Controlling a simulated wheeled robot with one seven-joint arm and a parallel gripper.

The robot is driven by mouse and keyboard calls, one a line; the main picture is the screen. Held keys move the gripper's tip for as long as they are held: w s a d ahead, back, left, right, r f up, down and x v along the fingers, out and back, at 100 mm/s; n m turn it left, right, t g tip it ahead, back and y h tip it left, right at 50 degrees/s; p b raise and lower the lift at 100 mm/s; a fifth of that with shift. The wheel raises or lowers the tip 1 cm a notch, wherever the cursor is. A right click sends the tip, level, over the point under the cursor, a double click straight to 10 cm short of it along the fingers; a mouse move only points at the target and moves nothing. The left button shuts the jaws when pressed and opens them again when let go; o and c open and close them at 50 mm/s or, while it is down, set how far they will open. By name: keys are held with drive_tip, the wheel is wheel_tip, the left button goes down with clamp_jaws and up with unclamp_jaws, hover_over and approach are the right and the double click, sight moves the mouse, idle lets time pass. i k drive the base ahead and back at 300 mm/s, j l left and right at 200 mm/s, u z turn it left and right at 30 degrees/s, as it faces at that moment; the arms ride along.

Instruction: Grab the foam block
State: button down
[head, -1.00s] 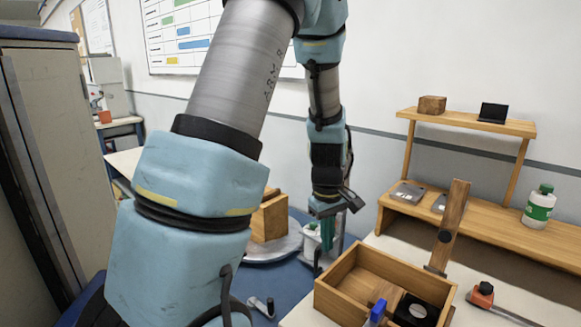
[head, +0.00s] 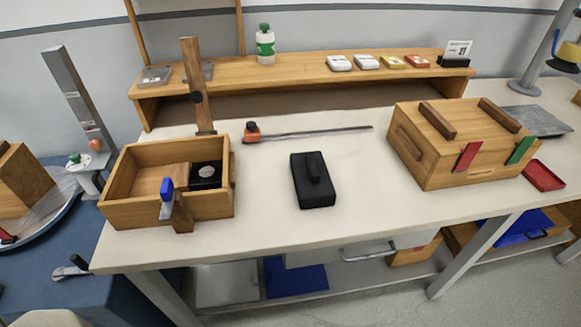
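A black block (head: 313,180) with a raised bar on top lies on the middle of the white workbench (head: 350,235). It may be the foam block, but I cannot tell its material. An open wooden box (head: 125,215) on the left of the bench holds a black square piece (head: 206,175) with a round grey disc on it. No other thing in view is clearly a foam block. My gripper and arm are not in this view.
A closed wooden box (head: 440,140) with red and green tabs stands on the right. An orange-ended rod (head: 310,134) lies behind the black block. A raised wooden shelf (head: 300,88) runs along the back. The bench around the black block is clear.

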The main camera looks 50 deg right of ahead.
sight(314, 187)
drive_tip(key=k+l+u, duration=0.25)
drive_tip(key=k+l, duration=0.15)
drive_tip(key=k+l+u, duration=0.3)
drive_tip(key=k, duration=0.2)
drive_tip(key=k+l+u, duration=0.25)
drive_tip(key=k, duration=0.25)
drive_tip(key=k+l+u, duration=0.1)
drive_tip(key=k+u, duration=0.2)
drive_tip(key=k, duration=0.2)
